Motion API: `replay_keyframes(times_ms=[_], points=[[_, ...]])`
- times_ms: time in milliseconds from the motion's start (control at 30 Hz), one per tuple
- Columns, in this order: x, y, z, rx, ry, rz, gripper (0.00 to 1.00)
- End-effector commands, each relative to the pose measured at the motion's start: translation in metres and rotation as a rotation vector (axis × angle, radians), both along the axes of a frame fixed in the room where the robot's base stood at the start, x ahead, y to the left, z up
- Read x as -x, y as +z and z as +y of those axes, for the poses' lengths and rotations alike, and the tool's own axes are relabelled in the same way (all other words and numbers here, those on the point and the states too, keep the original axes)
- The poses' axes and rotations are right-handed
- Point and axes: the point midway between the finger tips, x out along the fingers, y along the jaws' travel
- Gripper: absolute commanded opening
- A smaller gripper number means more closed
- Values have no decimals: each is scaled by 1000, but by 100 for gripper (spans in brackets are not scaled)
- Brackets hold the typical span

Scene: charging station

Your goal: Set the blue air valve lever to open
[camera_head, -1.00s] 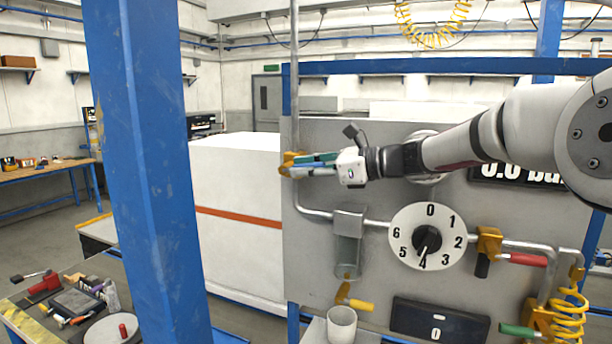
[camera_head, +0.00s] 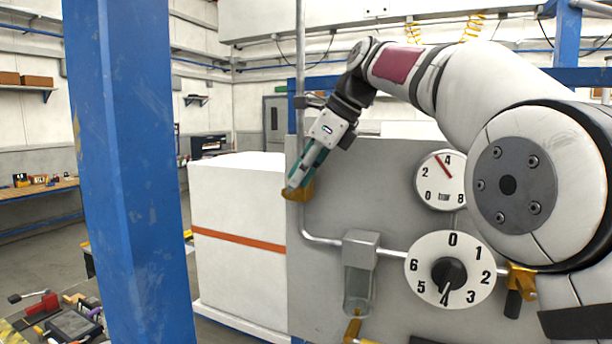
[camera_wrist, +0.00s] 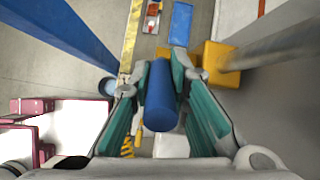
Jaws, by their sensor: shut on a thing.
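The blue lever (camera_wrist: 160,98) sits between the two green-padded fingers of my gripper (camera_wrist: 161,68) in the wrist view, its end toward the camera. My gripper is shut on it. The yellow valve body (camera_wrist: 221,62) lies just right of the fingertips in the wrist view. In the head view, the valve body (camera_head: 300,193) is on the grey vertical pipe at the panel's left edge. There my gripper (camera_head: 297,178) comes from above right, slanting down to the valve. The fingers mostly hide the lever in the head view.
The grey panel (camera_head: 330,270) carries a round gauge (camera_head: 440,180), a numbered dial (camera_head: 449,271) and a glass filter cup (camera_head: 358,290). A blue post (camera_head: 125,170) stands to the left. A white cabinet (camera_head: 235,205) stands behind the panel's left edge.

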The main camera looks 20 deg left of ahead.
Motion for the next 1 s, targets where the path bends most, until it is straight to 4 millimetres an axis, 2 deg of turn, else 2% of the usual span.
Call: replay_keyframes(times_ms=[233, 700, 733, 800, 833, 1000], points=[[7, 2, 2, 63, 0, 6, 0], [9, 2, 2, 76, 1, 10, 0], [9, 2, 2, 76, 1, 10, 18], [9, 2, 2, 76, 1, 10, 34], [9, 2, 2, 76, 1, 10, 37], [9, 2, 2, 76, 1, 11, 37]])
